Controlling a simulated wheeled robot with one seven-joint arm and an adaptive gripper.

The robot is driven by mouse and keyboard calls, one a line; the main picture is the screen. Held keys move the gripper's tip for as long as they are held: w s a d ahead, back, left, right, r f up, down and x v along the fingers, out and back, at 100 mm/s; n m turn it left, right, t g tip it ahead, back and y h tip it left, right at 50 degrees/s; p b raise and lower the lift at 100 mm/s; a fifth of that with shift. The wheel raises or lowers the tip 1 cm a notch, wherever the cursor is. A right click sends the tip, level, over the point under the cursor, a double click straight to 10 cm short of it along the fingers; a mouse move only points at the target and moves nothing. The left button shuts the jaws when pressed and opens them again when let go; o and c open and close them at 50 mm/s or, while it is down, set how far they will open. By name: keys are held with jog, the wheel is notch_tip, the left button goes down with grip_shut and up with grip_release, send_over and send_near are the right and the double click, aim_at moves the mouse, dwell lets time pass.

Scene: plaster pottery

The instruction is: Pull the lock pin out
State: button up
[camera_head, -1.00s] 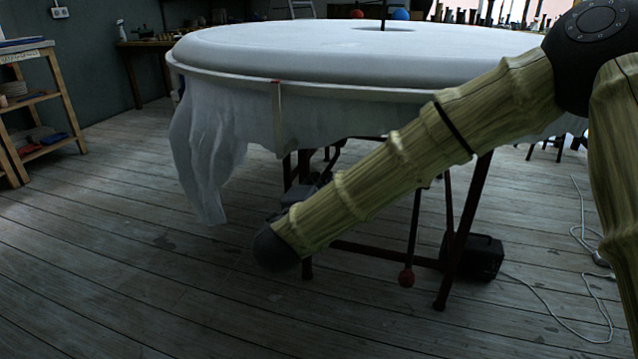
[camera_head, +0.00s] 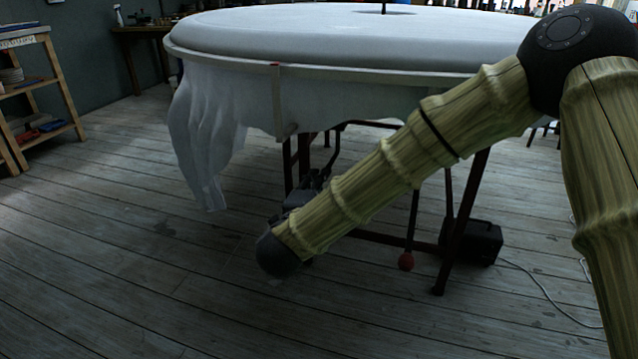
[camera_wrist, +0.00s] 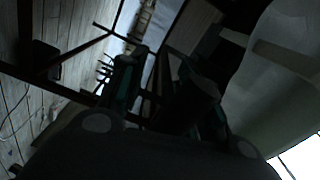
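I cannot pick out the lock pin for sure. A dark cylindrical part (camera_wrist: 190,103) shows between my gripper's fingers in the wrist view, too dark to name. My gripper (camera_wrist: 165,85) has its two dark green fingers apart there; I see no clear contact with that part. In the head view my gripper is mostly hidden behind my bamboo-textured forearm, under the near side of the big round white table (camera_head: 330,38). A red-tipped upright strip (camera_head: 278,95) sits on the table's rim.
White cloth (camera_head: 205,140) hangs from the table's left side. Dark table legs (camera_head: 465,215) and a black box (camera_head: 475,243) stand beneath, with a pale cable on the floor. Wooden shelves (camera_head: 40,95) stand at the left. The plank floor in front is clear.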

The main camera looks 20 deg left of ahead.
jog(key=shift+r, duration=0.15)
jog(key=shift+s, duration=0.15)
jog(key=s, duration=1.1)
jog(key=shift+s+a, duration=0.2)
jog(key=shift+s, duration=0.15)
